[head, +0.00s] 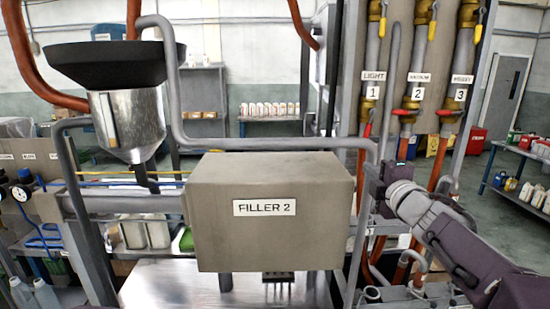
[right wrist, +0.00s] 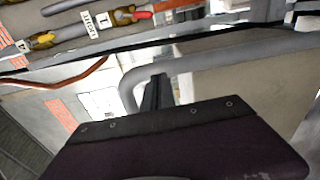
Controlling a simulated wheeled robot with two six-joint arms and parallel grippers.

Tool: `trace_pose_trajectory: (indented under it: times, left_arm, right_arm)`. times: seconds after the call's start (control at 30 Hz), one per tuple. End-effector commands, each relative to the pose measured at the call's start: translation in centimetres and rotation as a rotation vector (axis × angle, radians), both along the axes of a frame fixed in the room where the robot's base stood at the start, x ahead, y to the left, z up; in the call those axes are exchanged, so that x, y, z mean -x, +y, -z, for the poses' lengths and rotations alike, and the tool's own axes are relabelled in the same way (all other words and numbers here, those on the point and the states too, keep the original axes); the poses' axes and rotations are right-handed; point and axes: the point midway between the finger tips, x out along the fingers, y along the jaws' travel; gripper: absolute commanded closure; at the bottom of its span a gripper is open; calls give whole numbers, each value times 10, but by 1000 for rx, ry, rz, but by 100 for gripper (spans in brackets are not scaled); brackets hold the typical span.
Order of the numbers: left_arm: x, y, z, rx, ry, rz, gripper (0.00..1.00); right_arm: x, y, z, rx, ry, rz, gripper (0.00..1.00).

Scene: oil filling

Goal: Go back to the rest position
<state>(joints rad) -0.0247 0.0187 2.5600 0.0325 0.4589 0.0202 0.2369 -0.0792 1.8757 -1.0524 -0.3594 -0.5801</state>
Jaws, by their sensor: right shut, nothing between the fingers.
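My right gripper (head: 374,182) is at the right side of the grey FILLER 2 box (head: 240,238), close to the grey pipe frame beside it. I cannot tell whether it touches the frame. My right arm reaches in from the lower right. In the right wrist view, the fingers (right wrist: 157,92) are together and hold nothing, in front of a bent grey pipe (right wrist: 135,85). My left gripper is not in view.
A metal hopper with a black funnel (head: 108,62) stands at the left. Valves labelled 1, 2 and 3 hang above right, with a red handle (head: 368,130) near my gripper. A bench with bottles (head: 525,195) is at the far right. Grey floor lies beyond.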

Motion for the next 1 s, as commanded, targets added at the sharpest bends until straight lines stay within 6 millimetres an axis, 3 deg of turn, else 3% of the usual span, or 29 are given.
trace_pose_trajectory:
  times: [0.17,0.27,0.47,0.57,0.6,0.7,0.83,0.9,1.0]
  left_arm:
    - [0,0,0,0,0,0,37]
    - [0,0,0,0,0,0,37]
    - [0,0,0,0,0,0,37]
    - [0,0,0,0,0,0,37]
    - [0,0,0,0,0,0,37]
    - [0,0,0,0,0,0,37]
    - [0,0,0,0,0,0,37]
    - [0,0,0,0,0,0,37]
    - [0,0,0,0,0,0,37]
  right_arm:
    - [-3,22,51,-104,106,-15,100]
    - [0,29,91,-209,201,17,100]
    - [29,37,196,-477,467,171,100]
    - [70,40,269,-661,667,339,100]
    - [93,40,298,-738,753,429,100]
    - [157,42,356,-917,939,674,100]
    - [229,45,396,-1098,1093,976,100]
    - [254,50,404,-1172,1137,1101,100]
    - [272,54,407,-1238,1163,1220,100]
